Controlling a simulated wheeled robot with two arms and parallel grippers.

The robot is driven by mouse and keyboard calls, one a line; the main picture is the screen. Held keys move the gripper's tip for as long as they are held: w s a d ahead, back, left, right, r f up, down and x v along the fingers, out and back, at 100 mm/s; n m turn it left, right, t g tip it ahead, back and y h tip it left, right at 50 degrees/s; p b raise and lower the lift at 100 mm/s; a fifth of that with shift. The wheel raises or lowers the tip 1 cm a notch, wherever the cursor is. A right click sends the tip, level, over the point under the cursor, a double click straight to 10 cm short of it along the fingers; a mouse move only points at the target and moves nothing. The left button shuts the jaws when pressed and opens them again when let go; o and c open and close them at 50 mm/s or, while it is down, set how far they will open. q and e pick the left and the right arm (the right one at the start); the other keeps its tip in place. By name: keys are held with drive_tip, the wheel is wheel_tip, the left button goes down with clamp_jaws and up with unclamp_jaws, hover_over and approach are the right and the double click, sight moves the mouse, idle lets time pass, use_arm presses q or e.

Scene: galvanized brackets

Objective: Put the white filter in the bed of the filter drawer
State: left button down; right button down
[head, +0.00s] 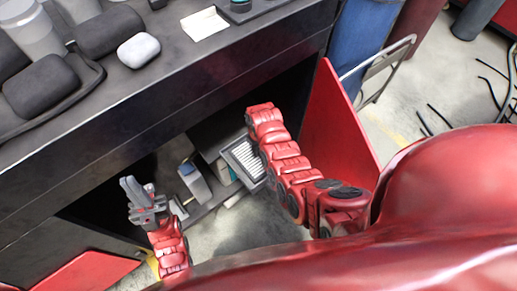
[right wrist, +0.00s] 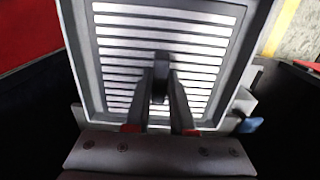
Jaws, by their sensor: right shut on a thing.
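The white filter (right wrist: 125,62) is a panel of white slats within a grey frame (right wrist: 88,75), large in the right wrist view. It also shows in the head view (head: 244,158), tilted beside my right arm at the cabinet opening. My right gripper (right wrist: 161,92) is shut on a dark tab at the middle of the filter's face. In the head view my right arm hides that gripper. I cannot tell whether the grey frame belongs to the filter or to the filter drawer. My left gripper (head: 140,193) appears open and empty, apart from the filter, in front of the cabinet.
The dark counter (head: 150,85) runs above the opening and carries dark padded items (head: 43,85) and a white rounded item (head: 138,50). A grey-white box (head: 194,182) stands low inside the opening. A red door panel (head: 335,125) stands right of my right arm.

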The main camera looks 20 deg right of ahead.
drive_tip(key=shift+f, duration=0.2)
drive_tip(key=c, duration=0.8)
unclamp_jaws()
drive_tip(key=shift+o, duration=0.2)
